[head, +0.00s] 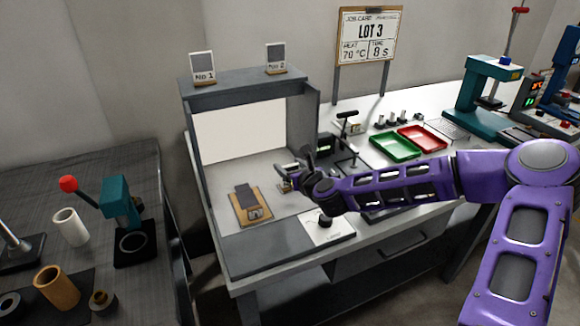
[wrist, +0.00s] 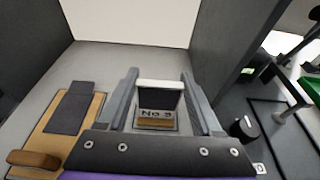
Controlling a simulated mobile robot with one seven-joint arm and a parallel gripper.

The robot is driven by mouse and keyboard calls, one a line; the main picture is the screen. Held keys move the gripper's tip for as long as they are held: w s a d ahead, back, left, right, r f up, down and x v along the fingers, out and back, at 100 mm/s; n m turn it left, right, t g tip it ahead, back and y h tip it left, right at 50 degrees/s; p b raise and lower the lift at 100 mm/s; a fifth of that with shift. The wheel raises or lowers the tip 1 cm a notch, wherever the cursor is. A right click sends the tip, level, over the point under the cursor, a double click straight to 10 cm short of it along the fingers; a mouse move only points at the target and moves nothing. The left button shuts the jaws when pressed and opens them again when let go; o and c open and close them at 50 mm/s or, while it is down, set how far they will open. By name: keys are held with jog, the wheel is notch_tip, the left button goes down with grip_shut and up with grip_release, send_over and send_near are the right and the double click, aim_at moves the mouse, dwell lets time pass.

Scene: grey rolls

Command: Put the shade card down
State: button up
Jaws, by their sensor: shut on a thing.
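The shade card (wrist: 157,113), marked what looks like No 3, has a white top edge, a dark grey patch and a small wooden foot. In the wrist view it stands between the two fingers of my gripper (wrist: 160,90), which is shut on it. In the head view my gripper (head: 290,178) reaches into the right side of the open grey viewing booth (head: 232,82). Only a small part of the card shows there (head: 285,186). I cannot tell whether its foot touches the booth floor.
A wooden board (head: 262,208) with a dark grey strip (head: 246,196) lies on the booth floor, left of my gripper. Cards No 1 (head: 202,66) and No 2 (head: 276,57) stand on the booth top. The booth's right wall (wrist: 228,60) is close to my gripper. Free floor lies behind the board.

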jog(key=o, duration=1.5)
jog(key=shift+r+p, duration=0.25)
jog(key=shift+p, duration=0.05)
jog(key=p+v, duration=0.1)
jog(key=v, duration=1.1)
jog(key=shift+a+f, duration=0.1)
